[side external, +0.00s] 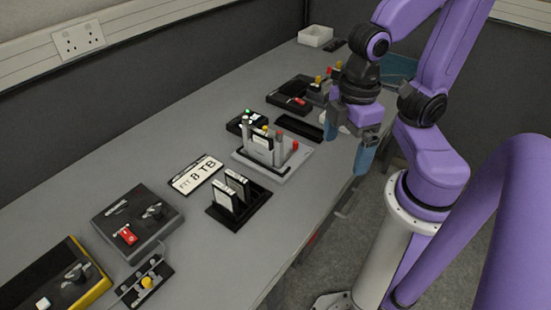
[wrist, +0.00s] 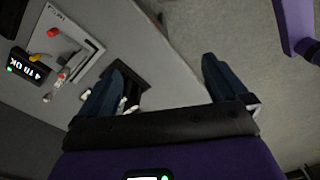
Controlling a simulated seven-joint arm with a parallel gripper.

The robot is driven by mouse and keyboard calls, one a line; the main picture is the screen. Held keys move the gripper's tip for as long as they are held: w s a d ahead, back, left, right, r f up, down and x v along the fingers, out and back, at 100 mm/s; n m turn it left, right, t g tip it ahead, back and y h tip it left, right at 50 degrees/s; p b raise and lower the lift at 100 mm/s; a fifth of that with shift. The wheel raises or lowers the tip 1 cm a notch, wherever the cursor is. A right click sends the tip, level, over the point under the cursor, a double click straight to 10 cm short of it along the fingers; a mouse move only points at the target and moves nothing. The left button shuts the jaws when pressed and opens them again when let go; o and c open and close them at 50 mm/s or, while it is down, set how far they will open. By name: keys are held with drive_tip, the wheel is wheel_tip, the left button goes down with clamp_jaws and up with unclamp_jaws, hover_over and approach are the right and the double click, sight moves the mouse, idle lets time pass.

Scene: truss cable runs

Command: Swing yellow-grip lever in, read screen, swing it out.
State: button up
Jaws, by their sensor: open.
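A grey dock (side external: 275,160) stands mid-table in the side view, with upright drives and small knobs. A yellow knob (side external: 265,128) shows at its back, with red-tipped posts (side external: 295,146) to the right. A small black screen unit (side external: 243,123) with a green light sits behind it. In the wrist view the screen (wrist: 25,66) has a green light and reads "4 TB OK", tilted. The dock's plate (wrist: 85,50) carries a red knob (wrist: 53,32) and an orange knob (wrist: 37,57). My gripper (side external: 352,142) is open and empty, right of the dock; its fingers show in the wrist view (wrist: 164,62).
A black rack (side external: 240,208) holds two drives beside a "8 TB" card (side external: 196,174). Switch boxes (side external: 135,225) and a small yellow-knobbed fixture (side external: 146,282) lie front left. More knobbed gear (side external: 318,90) stands behind my gripper. Open floor lies right of the table edge.

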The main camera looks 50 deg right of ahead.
drive_tip(key=shift+s+d+f+n, duration=0.2)
drive_tip(key=shift+s+n, duration=0.1)
drive_tip(key=shift+s, duration=0.15)
